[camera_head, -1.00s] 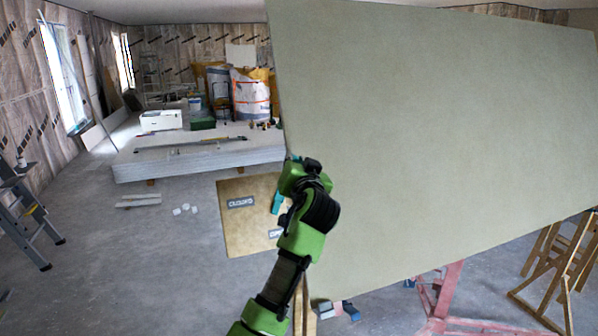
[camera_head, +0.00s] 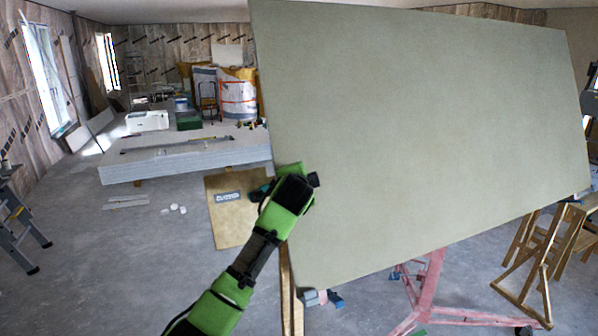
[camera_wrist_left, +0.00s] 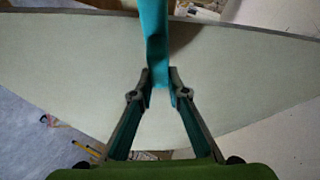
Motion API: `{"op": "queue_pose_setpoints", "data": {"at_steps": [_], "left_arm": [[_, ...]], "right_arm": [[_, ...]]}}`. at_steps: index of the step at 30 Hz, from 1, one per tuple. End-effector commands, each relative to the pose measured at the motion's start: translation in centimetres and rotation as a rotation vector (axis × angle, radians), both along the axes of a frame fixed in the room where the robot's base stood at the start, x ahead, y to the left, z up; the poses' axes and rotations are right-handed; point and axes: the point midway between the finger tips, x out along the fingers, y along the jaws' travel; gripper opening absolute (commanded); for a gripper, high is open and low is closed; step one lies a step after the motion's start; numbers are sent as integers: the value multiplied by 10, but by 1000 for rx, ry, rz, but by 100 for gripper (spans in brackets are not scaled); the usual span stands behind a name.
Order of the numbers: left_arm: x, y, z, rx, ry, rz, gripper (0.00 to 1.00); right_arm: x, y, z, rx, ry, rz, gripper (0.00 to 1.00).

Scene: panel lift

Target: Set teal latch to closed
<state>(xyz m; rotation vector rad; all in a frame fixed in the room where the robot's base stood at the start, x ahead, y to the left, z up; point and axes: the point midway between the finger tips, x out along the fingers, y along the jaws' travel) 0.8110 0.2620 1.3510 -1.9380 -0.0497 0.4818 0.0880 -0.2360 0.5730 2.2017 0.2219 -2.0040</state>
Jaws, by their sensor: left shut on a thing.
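The teal latch (camera_wrist_left: 155,45) is a flat teal bar in the left wrist view. The fingertips of my left gripper (camera_wrist_left: 159,88) are shut on its lower end. In the head view my left gripper (camera_head: 264,191) is beside the left edge of the large panel, and my wrist hides most of the latch. A tan board (camera_head: 231,226) behind the gripper carries a grey label (camera_head: 228,197) that reads CLOSED. The gripper is just right of this label. My right gripper is not in view.
A large grey-green panel (camera_head: 420,140) fills the right, tilted, above a pink lift frame (camera_head: 428,285). Wooden trestles (camera_head: 545,255) stand at the lower right. A stack of sheets (camera_head: 190,160) lies behind. The floor at left is mostly clear.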

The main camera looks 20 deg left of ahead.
Motion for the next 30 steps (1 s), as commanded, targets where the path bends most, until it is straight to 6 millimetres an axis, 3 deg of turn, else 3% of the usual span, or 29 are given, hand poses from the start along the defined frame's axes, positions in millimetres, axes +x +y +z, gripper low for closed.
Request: {"op": "queue_pose_setpoints", "data": {"at_steps": [12, 28, 29, 30], "left_arm": [[-4, -2, -15, 124, 109, -70, 0], [-5, -3, -19, 141, 125, -78, 0], [-5, -3, -19, 141, 125, -78, 20], [-5, -3, -19, 139, 126, -78, 30]], "right_arm": [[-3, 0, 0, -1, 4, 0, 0], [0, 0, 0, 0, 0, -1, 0], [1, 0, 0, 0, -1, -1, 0], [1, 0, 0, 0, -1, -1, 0]]}}
